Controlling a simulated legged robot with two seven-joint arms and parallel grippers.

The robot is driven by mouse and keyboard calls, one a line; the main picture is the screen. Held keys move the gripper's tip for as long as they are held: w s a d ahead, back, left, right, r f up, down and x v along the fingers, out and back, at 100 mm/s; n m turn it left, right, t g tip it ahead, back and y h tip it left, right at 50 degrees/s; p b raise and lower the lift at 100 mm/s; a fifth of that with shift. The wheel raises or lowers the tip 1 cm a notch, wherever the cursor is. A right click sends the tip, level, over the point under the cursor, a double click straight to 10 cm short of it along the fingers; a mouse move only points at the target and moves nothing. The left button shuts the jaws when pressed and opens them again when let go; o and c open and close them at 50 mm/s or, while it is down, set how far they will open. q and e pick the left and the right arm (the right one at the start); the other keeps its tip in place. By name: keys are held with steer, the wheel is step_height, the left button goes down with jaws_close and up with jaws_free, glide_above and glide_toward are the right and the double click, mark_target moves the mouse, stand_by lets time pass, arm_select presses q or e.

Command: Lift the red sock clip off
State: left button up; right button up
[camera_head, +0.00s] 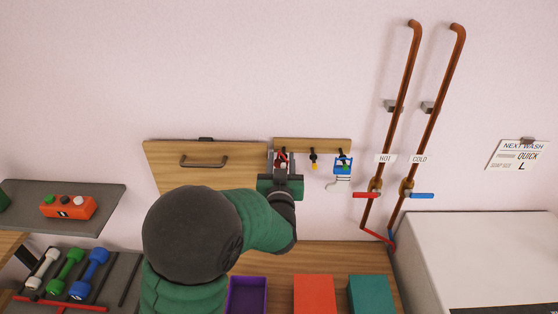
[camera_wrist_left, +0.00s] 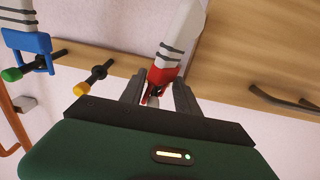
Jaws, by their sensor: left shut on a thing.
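The red sock clip (camera_head: 283,158) is at the left end of the wooden peg rail (camera_head: 330,145) on the wall. In the left wrist view the red clip (camera_wrist_left: 160,76) grips a whitish sock (camera_wrist_left: 180,32) with grey stripes. My left gripper (camera_head: 282,170) is in front of the clip, and its two fingers (camera_wrist_left: 158,94) are shut on the clip's lower part. The fingers hide part of the clip, and I cannot tell whether it still touches its peg. My right gripper is not in view.
A bare yellow-tipped peg (camera_head: 314,161) is just right of the gripper. Beyond it a blue clip (camera_head: 344,165) holds another sock. A wooden panel with a handle (camera_head: 204,162) is to the left. Purple (camera_head: 247,296), red (camera_head: 314,294) and teal (camera_head: 371,295) boxes stand below.

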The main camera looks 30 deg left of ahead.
arm_select(q)
steer(key=shift+w+d, duration=0.1)
steer(key=shift+d, duration=0.45)
steer(key=c, duration=0.5)
jaws_close()
steer(key=shift+a, duration=0.3)
steer(key=shift+r, duration=0.55)
